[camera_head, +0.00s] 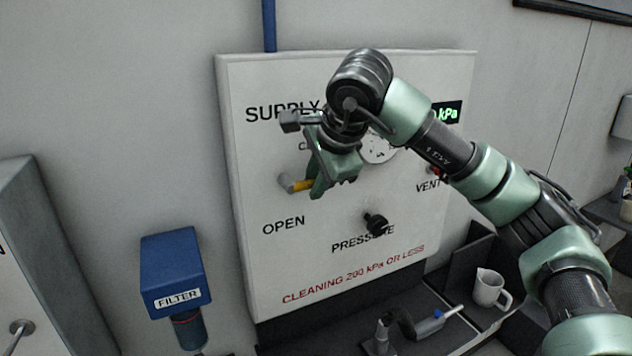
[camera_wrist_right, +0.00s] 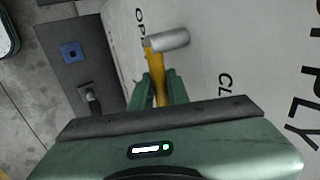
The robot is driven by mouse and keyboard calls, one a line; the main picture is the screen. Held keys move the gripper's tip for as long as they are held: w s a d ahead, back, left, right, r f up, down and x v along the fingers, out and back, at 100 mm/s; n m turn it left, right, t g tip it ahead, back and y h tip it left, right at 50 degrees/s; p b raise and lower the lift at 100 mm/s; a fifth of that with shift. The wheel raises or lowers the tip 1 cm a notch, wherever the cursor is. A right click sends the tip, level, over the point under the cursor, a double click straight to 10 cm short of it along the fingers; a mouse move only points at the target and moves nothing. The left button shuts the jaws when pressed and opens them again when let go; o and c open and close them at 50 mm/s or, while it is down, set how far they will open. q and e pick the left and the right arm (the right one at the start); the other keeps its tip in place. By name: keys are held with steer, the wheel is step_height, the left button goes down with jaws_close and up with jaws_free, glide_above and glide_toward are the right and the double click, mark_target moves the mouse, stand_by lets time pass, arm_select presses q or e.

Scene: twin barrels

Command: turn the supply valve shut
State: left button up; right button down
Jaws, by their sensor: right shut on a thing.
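The supply valve has a yellow lever (camera_head: 301,185) on a grey metal hub (camera_head: 284,182), on the left part of the white panel (camera_head: 250,255). The lever runs right from the hub into my right gripper (camera_head: 318,182), whose green fingers are shut on it. In the right wrist view the yellow lever (camera_wrist_right: 158,84) sits between my right fingers (camera_wrist_right: 160,92), with the hub (camera_wrist_right: 168,40) beyond. The OPEN mark is below the hub; the other mark, starting with C, is mostly hidden above. My left gripper is not in view.
A black pressure knob (camera_head: 376,223) and a partly hidden gauge (camera_head: 380,149) are on the panel near my right arm. A green kPa readout (camera_head: 449,112) is partly covered. A blue filter (camera_head: 173,268) hangs left; a white mug (camera_head: 489,288) stands below right.

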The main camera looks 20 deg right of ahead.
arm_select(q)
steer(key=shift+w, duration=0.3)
arm_select(e)
steer(key=shift+f, duration=0.15)
steer(key=c, duration=1.6)
jaws_free()
steer(key=shift+w, duration=0.1)
steer(key=shift+c, duration=0.2)
